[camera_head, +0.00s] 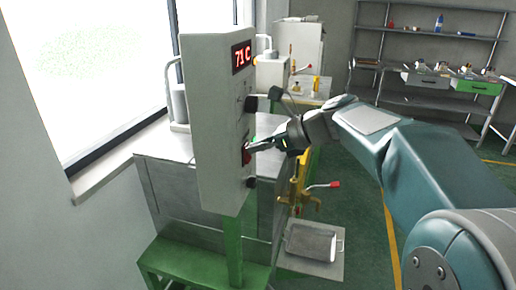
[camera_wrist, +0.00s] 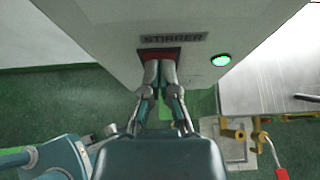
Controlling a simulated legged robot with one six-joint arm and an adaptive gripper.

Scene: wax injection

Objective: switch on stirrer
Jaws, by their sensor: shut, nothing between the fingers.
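The control box (camera_head: 215,120) is a tall pale grey panel with a red "71 C" display (camera_head: 241,57). In the wrist view, a red stirrer switch (camera_wrist: 172,54) sits under a label reading "STIRRER" (camera_wrist: 173,38). A lit green lamp (camera_wrist: 220,60) is to the right of the switch. The red switch (camera_head: 246,156) also shows on the panel's side face in the head view. My gripper (camera_wrist: 160,66) is shut and empty, its fingertips at the switch and covering part of it. It also shows in the head view (camera_head: 256,146). I cannot tell if the switch is pressed.
Black knobs (camera_head: 251,104) stick out of the panel near my gripper. A metal tank (camera_head: 165,190) on a green stand (camera_head: 175,262) is behind the box. Shelves (camera_head: 430,60) stand at the back right.

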